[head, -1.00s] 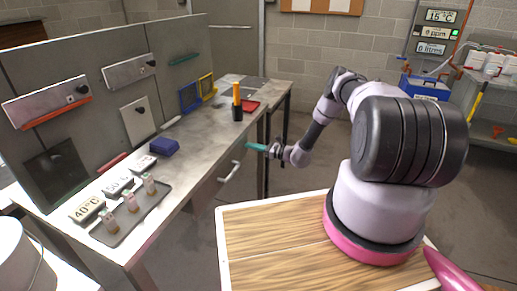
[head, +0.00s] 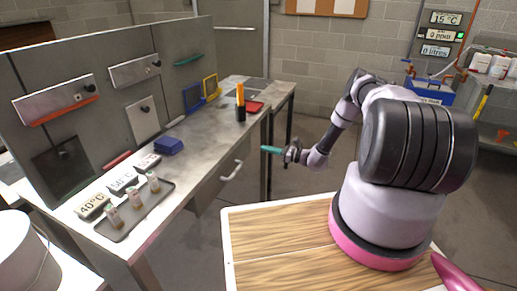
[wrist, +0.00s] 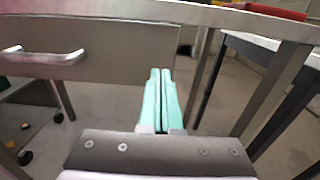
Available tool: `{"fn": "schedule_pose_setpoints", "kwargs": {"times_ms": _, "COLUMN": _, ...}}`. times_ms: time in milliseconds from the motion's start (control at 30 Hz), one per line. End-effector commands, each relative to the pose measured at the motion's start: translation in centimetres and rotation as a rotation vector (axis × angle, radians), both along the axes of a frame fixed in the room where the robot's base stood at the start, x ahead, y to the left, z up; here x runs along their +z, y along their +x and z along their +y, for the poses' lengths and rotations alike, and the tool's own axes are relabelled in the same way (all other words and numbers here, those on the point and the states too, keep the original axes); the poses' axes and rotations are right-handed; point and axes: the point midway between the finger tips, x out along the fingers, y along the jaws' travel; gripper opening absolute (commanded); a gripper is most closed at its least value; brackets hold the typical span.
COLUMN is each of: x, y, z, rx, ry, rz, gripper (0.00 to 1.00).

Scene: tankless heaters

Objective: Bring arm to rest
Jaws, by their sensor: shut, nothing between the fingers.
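My gripper (head: 272,150) is held in the air in front of the workbench, to the right of the drawer handle (head: 232,170) in the head view. Its teal fingers (wrist: 160,100) lie side by side, shut and empty, in the wrist view. In that view they point at the bench front, right of the drawer's metal handle (wrist: 42,56). The fingers appear apart from the bench. My arm bends down from its upper links to the gripper.
The metal workbench (head: 205,150) carries a tray (head: 140,215) with several small vials, a blue box (head: 168,146) and an orange-and-black tool (head: 240,103). A wooden-topped table (head: 270,245) is in front. A blue case (head: 428,90) stands at the back right. Open floor lies beyond the gripper.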

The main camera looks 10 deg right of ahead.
Motion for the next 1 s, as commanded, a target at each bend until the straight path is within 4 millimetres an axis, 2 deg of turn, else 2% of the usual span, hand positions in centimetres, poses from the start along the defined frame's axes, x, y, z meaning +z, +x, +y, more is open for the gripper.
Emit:
{"fn": "schedule_pose_setpoints", "kwargs": {"times_ms": 33, "x": -0.1, "y": -0.7, "z": -1.2, "rx": -0.003, "ry": -0.001, "rz": 0.002, "gripper": 0.00}}
{"fn": "schedule_pose_setpoints", "kwargs": {"times_ms": 200, "x": -0.1, "y": -2.6, "z": -4.1, "rx": -0.002, "ry": -0.002, "rz": 0.001, "gripper": 0.00}}
{"fn": "schedule_pose_setpoints", "kwargs": {"times_ms": 433, "x": 0.1, "y": -3.9, "z": -5.9, "rx": 0.002, "ry": -0.002, "rz": 0.000, "gripper": 0.00}}
{"fn": "schedule_pose_setpoints", "kwargs": {"times_ms": 533, "x": 1.3, "y": -3.7, "z": -5.9, "rx": 0.031, "ry": -0.025, "rz": -0.014, "gripper": 0.00}}
{"fn": "schedule_pose_setpoints", "kwargs": {"times_ms": 667, "x": 5.7, "y": -3.1, "z": -5.2, "rx": 0.124, "ry": -0.101, "rz": -0.056, "gripper": 0.00}}
{"fn": "schedule_pose_setpoints", "kwargs": {"times_ms": 800, "x": 12.2, "y": -3.1, "z": -4.0, "rx": 0.264, "ry": -0.231, "rz": -0.119, "gripper": 0.00}}
{"fn": "schedule_pose_setpoints", "kwargs": {"times_ms": 1000, "x": 20.9, "y": -4.6, "z": -2.2, "rx": 0.446, "ry": -0.429, "rz": -0.208, "gripper": 0.00}}
